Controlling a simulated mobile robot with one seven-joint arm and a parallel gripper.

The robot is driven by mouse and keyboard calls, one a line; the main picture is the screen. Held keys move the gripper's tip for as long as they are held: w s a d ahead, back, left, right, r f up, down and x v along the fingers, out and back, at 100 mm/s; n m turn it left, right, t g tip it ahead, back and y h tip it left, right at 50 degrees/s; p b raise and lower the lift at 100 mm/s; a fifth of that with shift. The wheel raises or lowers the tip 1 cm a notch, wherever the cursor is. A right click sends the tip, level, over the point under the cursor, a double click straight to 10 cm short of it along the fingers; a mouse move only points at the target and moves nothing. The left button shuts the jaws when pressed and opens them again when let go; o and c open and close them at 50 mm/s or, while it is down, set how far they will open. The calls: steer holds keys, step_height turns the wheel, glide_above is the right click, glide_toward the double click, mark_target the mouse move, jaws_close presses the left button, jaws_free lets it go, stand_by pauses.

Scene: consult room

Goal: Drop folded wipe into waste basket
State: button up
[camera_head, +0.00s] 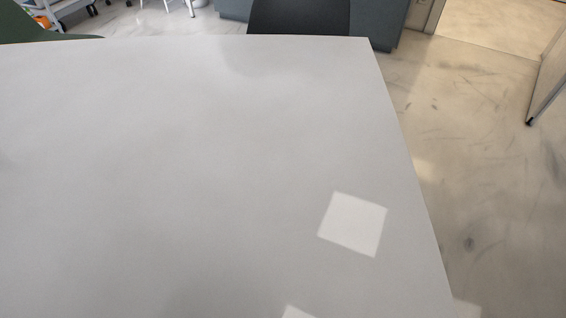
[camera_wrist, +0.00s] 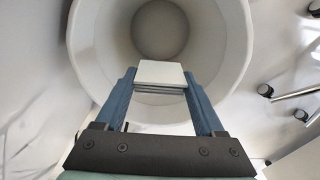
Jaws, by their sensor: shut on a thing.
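In the wrist view my gripper (camera_wrist: 160,91) is shut on the folded wipe (camera_wrist: 161,72), a small white square pad with layered edges. The blue fingers hold it on both sides. The waste basket (camera_wrist: 83,45) is a round white bin with an open top. The wipe and fingertips appear over its opening, and the grey bottom shows beyond the wipe. I cannot tell how far above or inside the rim the wipe is. The gripper, wipe and basket are not in the head view.
A large white table (camera_head: 180,160) fills most of the head view, bare except for bright light patches. A dark chair (camera_head: 299,17) stands at its far edge. Open floor (camera_head: 480,150) lies to the right. In the wrist view, wheeled chair legs (camera_wrist: 298,95) stand right of the basket.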

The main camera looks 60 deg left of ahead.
steer(key=shift+f+b, duration=1)
steer(key=shift+f, duration=0.3)
steer(key=o, duration=1.4)
steer(key=shift+r, duration=0.1)
step_height(320, 180, up, 7)
steer(key=p, duration=0.9)
steer(key=shift+r, duration=0.1)
